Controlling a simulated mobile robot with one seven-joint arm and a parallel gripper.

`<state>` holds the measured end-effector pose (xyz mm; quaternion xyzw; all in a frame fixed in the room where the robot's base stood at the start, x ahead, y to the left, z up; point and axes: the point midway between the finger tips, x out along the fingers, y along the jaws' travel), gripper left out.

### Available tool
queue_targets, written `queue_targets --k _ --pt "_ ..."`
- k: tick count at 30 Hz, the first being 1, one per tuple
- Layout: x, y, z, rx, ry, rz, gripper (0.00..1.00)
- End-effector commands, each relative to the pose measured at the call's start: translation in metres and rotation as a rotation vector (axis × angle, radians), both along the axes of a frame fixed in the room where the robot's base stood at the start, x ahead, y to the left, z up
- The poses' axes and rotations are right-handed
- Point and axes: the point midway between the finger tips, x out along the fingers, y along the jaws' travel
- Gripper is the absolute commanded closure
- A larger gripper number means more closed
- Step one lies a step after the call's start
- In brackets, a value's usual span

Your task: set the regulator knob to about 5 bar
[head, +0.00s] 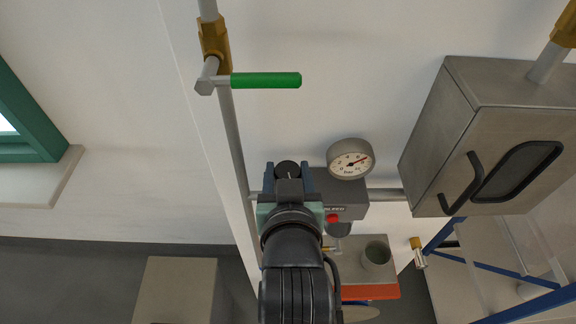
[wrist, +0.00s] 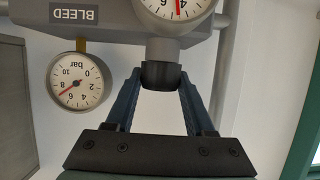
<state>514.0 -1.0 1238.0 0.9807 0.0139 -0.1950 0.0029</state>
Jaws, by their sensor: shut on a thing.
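The black regulator knob (wrist: 160,75) sits between my blue gripper fingers in the wrist view. My gripper (wrist: 160,82) is shut on it. In the head view the knob's top (head: 288,170) shows between the fingers of my gripper (head: 288,178), with a pale mark on it. Beside it a round gauge marked bar (head: 350,160) has a red needle; it also shows upside down in the wrist view (wrist: 80,82), where the needle lies between 6 and 8. A second dial (wrist: 170,12), cut off at the wrist view's top, has its red needle between 4 and 6.
A grey metal box with a handle (head: 480,145) is at the right. A green lever (head: 265,80) sticks out above my gripper. A red button (head: 332,219) is just right of my arm by the BLEED label (wrist: 75,13).

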Motion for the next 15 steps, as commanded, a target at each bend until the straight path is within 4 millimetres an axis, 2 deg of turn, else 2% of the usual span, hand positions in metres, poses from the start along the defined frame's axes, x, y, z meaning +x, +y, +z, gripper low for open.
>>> queue_targets --k 15 --pt "0.0005 0.0003 0.0011 0.0 -0.003 -0.028 1.0"
